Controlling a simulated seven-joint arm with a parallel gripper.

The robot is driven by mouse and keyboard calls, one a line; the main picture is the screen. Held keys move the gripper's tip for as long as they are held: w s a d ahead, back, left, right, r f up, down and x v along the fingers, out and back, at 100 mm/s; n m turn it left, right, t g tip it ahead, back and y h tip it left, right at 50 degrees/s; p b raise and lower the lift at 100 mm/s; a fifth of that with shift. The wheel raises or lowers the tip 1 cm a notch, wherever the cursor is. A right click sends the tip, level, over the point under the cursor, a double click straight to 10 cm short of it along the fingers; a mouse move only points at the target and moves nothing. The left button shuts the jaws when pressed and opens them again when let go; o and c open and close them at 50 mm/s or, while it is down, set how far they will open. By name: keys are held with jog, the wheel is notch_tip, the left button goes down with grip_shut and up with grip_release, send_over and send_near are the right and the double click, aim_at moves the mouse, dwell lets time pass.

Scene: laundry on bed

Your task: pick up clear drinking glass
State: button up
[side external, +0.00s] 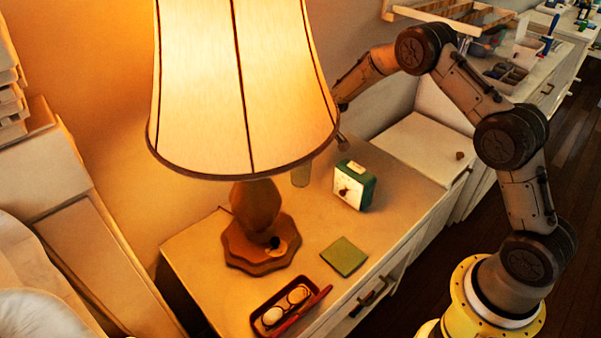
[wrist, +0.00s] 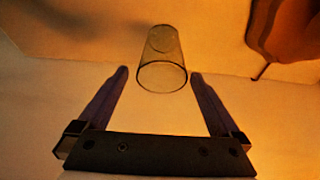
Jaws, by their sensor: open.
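The clear drinking glass (wrist: 162,62) stands on the nightstand top, centred ahead of my gripper (wrist: 159,72) in the wrist view. My gripper is open, with one finger on each side of the glass in the picture. I cannot tell whether the fingertips reach around it or stop short of it. In the side view a small part of the glass (side external: 300,175) shows just below the lampshade's edge. There, the lampshade hides most of my gripper and the rest of the glass.
A lit lamp (side external: 258,200) stands on the nightstand (side external: 205,245); its dark base (wrist: 292,38) is at the wrist view's upper right. A green clock (side external: 354,186), a green coaster (side external: 344,256) and a red tray with glasses (side external: 268,315) are on the same top.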

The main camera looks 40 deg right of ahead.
jog(key=shift+a+x, duration=0.15)
jog(key=shift+x, duration=1.4)
jog(key=shift+a+x, duration=0.1)
jog(key=shift+x, duration=1.45)
jog(key=c, duration=1.3)
